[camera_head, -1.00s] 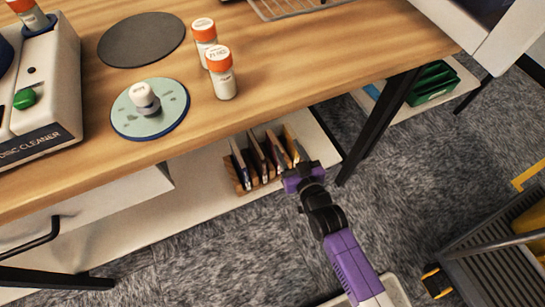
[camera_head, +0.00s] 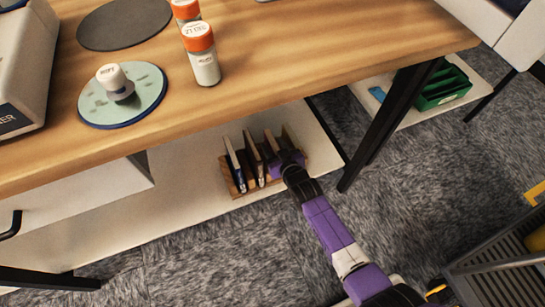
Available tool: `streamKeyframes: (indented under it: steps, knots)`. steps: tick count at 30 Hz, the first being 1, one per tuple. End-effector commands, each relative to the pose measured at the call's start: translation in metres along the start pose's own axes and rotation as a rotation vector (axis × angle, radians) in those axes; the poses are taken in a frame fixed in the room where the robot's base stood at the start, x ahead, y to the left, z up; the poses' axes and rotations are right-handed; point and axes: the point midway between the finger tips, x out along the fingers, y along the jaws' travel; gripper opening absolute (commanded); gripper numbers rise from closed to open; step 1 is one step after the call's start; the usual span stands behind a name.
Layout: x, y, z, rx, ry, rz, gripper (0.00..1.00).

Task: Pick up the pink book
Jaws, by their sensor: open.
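Several thin books (camera_head: 234,163) stand upright in a wooden rack (camera_head: 240,192) on the low shelf under the table. I cannot make out a pink cover on any of them at this size. The leftmost has a bluish spine; a tan one (camera_head: 289,137) is at the right end. My purple gripper (camera_head: 284,160) is at the right part of the rack, over the front ends of the right-hand books, and hides parts of them. It is open. Its fingertips are too small to show whether a book is between them.
The wooden tabletop (camera_head: 330,50) overhangs the shelf (camera_head: 120,215). A black table leg (camera_head: 385,125) stands right of the rack. Orange-capped bottles (camera_head: 203,60) and a round green pad (camera_head: 145,105) are on top. A green crate (camera_head: 440,88) sits farther right.

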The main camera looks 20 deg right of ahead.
Motion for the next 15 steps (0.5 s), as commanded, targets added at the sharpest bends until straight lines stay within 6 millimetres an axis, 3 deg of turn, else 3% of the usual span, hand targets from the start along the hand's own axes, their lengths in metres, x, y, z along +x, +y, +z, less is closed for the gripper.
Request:
streamKeyframes:
  steps: [3,11,15]
  knots:
    - [0.0108,-0.0009,0.0017,-0.001,0.0,-0.001,0.45]
    - [0.0117,-0.0005,0.0001,0.0,-0.001,0.0,0.45]
    - [0.0115,-0.0005,0.0001,0.0,-0.001,0.0,0.2]
